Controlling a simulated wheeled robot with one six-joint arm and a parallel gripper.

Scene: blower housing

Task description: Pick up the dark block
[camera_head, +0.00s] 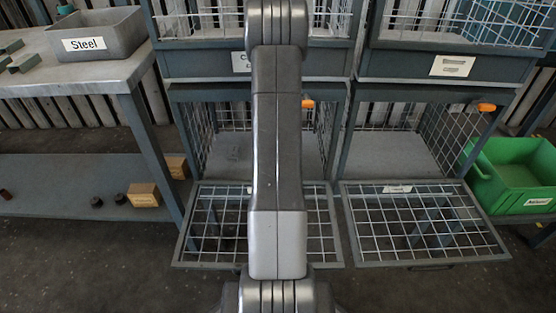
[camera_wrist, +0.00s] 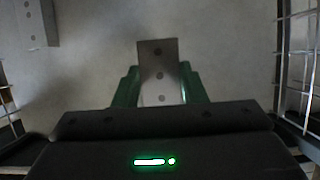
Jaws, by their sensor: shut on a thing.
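The dark block (camera_wrist: 158,58) shows in the wrist view as a grey-brown rectangular piece with several dark round spots along it, darker at its far end and paler near me. My gripper (camera_wrist: 158,88) has its green fingers on both sides of this block and is shut on it. The near end of the block is hidden by the gripper body. In the head view my arm covers the middle, and neither the gripper nor the held block can be seen.
In the wrist view a similar pale piece (camera_wrist: 30,22) lies at upper left, and wire mesh (camera_wrist: 298,70) stands at the right. The head view shows open mesh doors (camera_head: 425,222), a Steel bin (camera_head: 110,45), a green bin (camera_head: 513,176) and small blocks (camera_head: 144,195) on the low left shelf.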

